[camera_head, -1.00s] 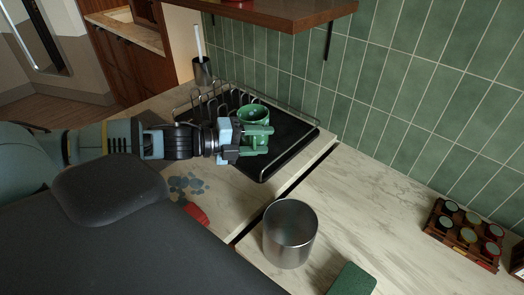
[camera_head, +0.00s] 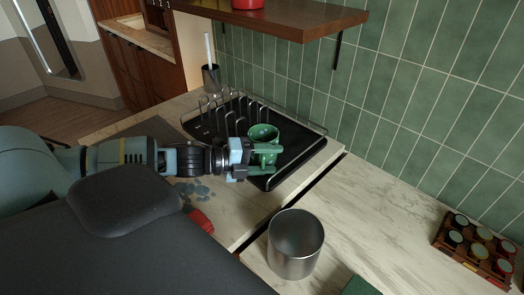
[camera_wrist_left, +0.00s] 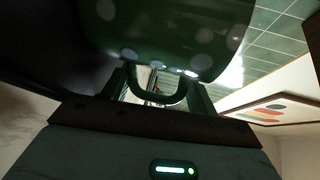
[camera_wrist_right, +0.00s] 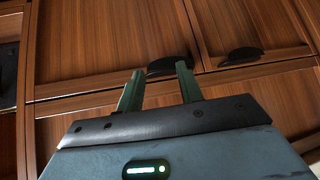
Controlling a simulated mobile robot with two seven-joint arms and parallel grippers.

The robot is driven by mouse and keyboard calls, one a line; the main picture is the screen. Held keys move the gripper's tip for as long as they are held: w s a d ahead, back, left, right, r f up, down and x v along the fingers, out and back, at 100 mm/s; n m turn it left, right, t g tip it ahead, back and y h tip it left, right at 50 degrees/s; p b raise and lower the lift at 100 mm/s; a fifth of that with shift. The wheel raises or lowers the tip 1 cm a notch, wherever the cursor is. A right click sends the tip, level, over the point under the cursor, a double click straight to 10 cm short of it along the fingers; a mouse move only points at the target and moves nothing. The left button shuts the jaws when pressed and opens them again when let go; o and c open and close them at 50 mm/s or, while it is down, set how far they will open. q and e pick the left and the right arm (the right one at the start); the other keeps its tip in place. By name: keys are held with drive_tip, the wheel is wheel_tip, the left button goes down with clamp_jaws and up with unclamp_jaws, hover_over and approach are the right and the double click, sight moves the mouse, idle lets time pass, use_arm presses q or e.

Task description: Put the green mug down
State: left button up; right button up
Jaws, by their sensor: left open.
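The green mug (camera_head: 263,133) stands upright on the black drying tray (camera_head: 285,165), near its right part. My left gripper (camera_head: 266,159) is at the mug's near side. Its green fingers are apart. In the left wrist view the dark green mug (camera_wrist_left: 165,35) fills the top, and its handle loop (camera_wrist_left: 160,102) hangs between the two open fingers (camera_wrist_left: 160,88). Whether a finger touches the handle is hard to tell. My right gripper (camera_wrist_right: 160,86) shows only in its wrist view, fingers apart and empty in front of wooden cabinet doors.
Wire plate slots (camera_head: 225,112) stand on the tray left of the mug. A metal pot (camera_head: 295,245) stands on the counter in front. A rack of small jars (camera_head: 475,248) is at far right. A wooden shelf (camera_head: 290,22) overhangs behind. Counter right of the pot is bare (camera_head: 375,210).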

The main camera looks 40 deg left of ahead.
use_arm(q)
drive_tip(key=shift+s, duration=0.1)
use_arm(e)
drive_tip(key=shift+w+r, duration=0.1)
use_arm(q)
drive_tip(key=shift+r+p+v, duration=0.1)
drive_tip(key=shift+p+v, duration=0.55)
drive_tip(key=shift+v, duration=0.55)
drive_tip(key=shift+r+p+v, duration=0.15)
drive_tip(key=shift+p+v, duration=0.5)
drive_tip(key=shift+v, duration=0.5)
drive_tip(key=shift+p+v, duration=0.55)
drive_tip(key=shift+v, duration=0.55)
drive_tip(key=shift+s+a+f, duration=0.2)
drive_tip(key=shift+s+a, duration=0.3)
drive_tip(key=shift+s, duration=0.05)
drive_tip(key=shift+v, duration=1.65)
use_arm(e)
drive_tip(key=w+r+t, duration=0.1)
drive_tip(key=w+r, duration=0.3)
drive_tip(key=r, duration=0.1)
drive_tip(key=shift+d, duration=0.25)
use_arm(q)
drive_tip(key=shift+a+r, duration=0.1)
drive_tip(key=shift+s, duration=0.1)
